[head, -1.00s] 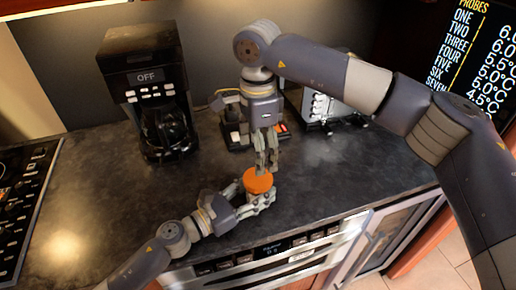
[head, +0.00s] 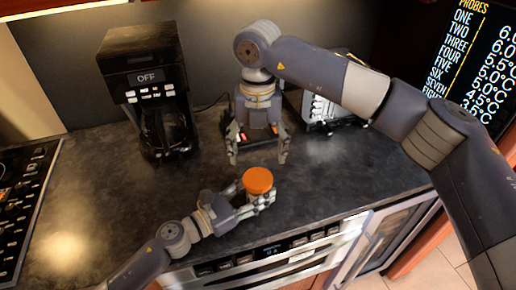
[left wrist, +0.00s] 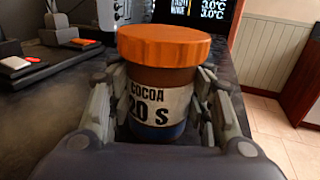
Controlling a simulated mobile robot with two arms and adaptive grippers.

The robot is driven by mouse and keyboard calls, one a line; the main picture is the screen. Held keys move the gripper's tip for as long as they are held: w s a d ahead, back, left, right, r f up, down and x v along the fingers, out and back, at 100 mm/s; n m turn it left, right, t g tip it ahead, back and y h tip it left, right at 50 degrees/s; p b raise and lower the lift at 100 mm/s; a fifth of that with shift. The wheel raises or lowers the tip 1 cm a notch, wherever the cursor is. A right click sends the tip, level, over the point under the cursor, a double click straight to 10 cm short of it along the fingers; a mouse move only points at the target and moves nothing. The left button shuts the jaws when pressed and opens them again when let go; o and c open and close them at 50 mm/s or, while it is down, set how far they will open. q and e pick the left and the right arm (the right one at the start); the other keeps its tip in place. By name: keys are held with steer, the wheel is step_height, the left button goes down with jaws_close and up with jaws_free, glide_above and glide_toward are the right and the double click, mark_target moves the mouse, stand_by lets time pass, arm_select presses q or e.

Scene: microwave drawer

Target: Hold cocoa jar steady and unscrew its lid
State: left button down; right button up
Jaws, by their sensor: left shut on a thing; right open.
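The cocoa jar (left wrist: 158,115) stands upright in the left wrist view, with a brown body and a white label reading "COCOA 20 S". Its orange lid (head: 257,180) sits on top of it, and the lid also fills the upper middle of the left wrist view (left wrist: 164,45). My left gripper (head: 262,200) is shut around the jar body below the lid, with fingers on both sides of it. My right gripper (head: 259,160) is open and empty, its fingers spread wide and pointing down, behind and above the lid in the head view.
A coffee maker (head: 148,90) stands at the back left. A toaster (head: 325,110) is at the back right. A cooktop (head: 22,200) lies at the far left. The dark counter (head: 110,210) is clear left of the jar; its front edge is close to the jar.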

mark_target(258, 178)
steer(key=m, duration=0.7)
steer(key=shift+m, duration=0.3)
steer(key=m, duration=0.6)
steer(key=shift+m, duration=0.4)
steer(key=shift+f, duration=4)
steer(key=shift+c, duration=0.6)
steer(key=c, duration=1)
